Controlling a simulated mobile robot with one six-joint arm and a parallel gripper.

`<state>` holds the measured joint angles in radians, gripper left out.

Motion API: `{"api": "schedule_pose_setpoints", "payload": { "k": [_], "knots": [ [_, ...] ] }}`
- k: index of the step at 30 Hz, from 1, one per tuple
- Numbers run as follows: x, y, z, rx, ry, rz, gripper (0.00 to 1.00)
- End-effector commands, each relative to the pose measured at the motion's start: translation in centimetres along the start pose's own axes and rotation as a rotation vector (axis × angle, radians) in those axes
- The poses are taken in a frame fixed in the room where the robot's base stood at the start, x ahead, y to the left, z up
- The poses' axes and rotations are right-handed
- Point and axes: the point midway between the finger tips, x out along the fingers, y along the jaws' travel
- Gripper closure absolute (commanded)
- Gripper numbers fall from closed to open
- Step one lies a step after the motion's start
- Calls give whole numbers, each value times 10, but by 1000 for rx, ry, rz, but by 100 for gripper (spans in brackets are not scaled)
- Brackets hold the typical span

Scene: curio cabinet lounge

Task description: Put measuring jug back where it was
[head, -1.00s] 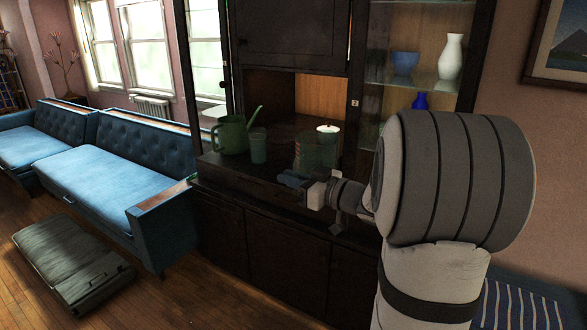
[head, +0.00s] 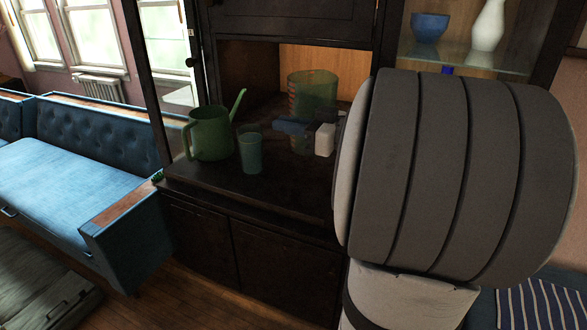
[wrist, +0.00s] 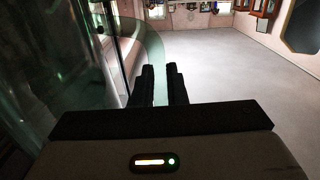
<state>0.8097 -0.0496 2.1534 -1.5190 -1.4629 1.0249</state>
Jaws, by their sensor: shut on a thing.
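The measuring jug (head: 313,88) is clear green with red markings. In the head view it is upright at the cabinet's open niche, partly hidden behind my gripper (head: 290,126). In the wrist view my two dark fingers (wrist: 160,70) are close together on the curved clear green handle (wrist: 154,48), and the jug's wall (wrist: 60,70) fills the left side. I cannot tell whether the jug's base touches the cabinet surface.
A green watering can (head: 209,135) and a green tumbler (head: 251,152) stand on the cabinet ledge (head: 220,182), left of the jug. A blue bowl (head: 429,27) and a white vase (head: 488,25) are on the glass shelf (head: 470,60). A blue sofa (head: 95,190) is at the left.

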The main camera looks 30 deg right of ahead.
Motion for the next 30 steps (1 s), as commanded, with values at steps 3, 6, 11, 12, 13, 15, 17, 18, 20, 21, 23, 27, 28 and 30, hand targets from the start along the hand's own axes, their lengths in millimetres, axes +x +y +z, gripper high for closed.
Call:
{"api": "schedule_pose_setpoints", "payload": {
  "k": [3,6,11,12,13,15,17,18,20,21,23,27,28,30],
  "knots": [
    [0,0,21,6,0,0,100],
    [0,0,40,5,0,-1,100],
    [1,-1,57,1,1,-2,100],
    [1,-1,60,1,1,-2,100],
    [1,-1,64,3,1,-2,100],
    [1,-1,74,4,1,-2,100],
    [1,-1,82,4,1,-3,100],
    [2,-1,88,4,1,-3,100],
    [2,-2,93,2,2,-3,100],
    [2,-2,95,1,2,-3,100],
    [2,-2,95,0,2,-3,100],
    [2,-2,95,-1,2,-3,100],
    [2,-2,95,-1,2,-4,100],
    [2,-2,96,0,1,-4,100]
  ]
}}
